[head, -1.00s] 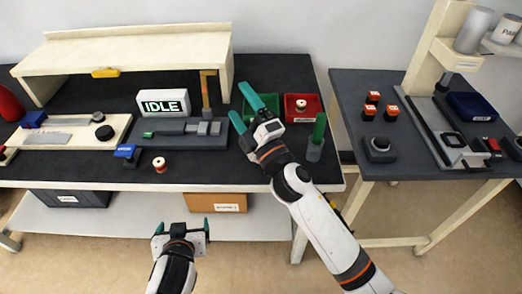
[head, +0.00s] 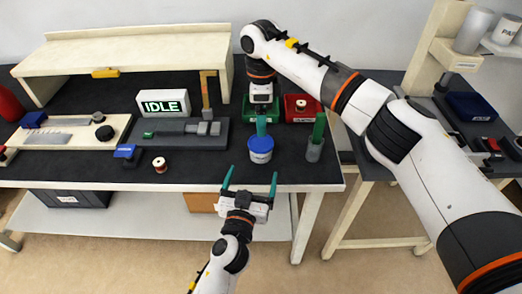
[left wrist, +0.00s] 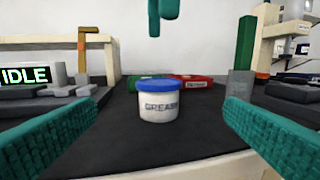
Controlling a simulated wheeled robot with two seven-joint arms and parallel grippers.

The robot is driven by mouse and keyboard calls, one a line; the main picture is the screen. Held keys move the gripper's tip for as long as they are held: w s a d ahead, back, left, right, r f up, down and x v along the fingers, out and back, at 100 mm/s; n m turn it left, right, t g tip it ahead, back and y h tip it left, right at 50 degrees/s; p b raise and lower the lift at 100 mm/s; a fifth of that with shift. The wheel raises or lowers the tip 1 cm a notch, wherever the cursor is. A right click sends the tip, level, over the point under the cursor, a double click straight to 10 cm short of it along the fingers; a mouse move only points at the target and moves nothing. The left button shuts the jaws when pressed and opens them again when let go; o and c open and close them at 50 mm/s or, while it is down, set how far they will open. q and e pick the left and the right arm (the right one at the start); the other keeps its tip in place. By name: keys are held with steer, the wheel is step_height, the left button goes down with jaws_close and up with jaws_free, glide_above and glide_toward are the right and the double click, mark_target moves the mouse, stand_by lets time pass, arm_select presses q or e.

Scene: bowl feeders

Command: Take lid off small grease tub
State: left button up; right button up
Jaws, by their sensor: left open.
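The small grease tub (head: 260,156) is white with a blue lid (head: 261,144) and stands upright on the dark bench top near its front edge. In the left wrist view the tub (left wrist: 159,107), marked GREASE, sits centred beyond my fingers with its lid (left wrist: 156,82) on. My left gripper (head: 249,179) is open and empty, in front of the tub, fingers pointing at it and not touching. My right gripper (head: 262,128) points down above the tub; the left wrist view shows its teal fingertips (left wrist: 165,10) clear of the lid. Its jaw opening cannot be made out.
Behind the tub are a green bin (head: 283,114) and a red bin (head: 312,117). A grey holder with a green stick (head: 315,150) stands to the right. A grey fixture (head: 180,138) and a spool (head: 160,165) lie to the left.

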mark_target(259, 153)
arm_select(q)
steer(key=w, duration=0.4)
steer(key=w+d, duration=0.1)
steer(key=w, duration=0.2)
steer(key=w+d, duration=0.1)
steer(key=w, duration=0.3)
steer(key=shift+w+d, duration=0.1)
steer(key=shift+w, duration=0.2)
steer(key=c, duration=1.4)
steer(key=o, duration=1.4)
steer(key=shift+s, duration=0.1)
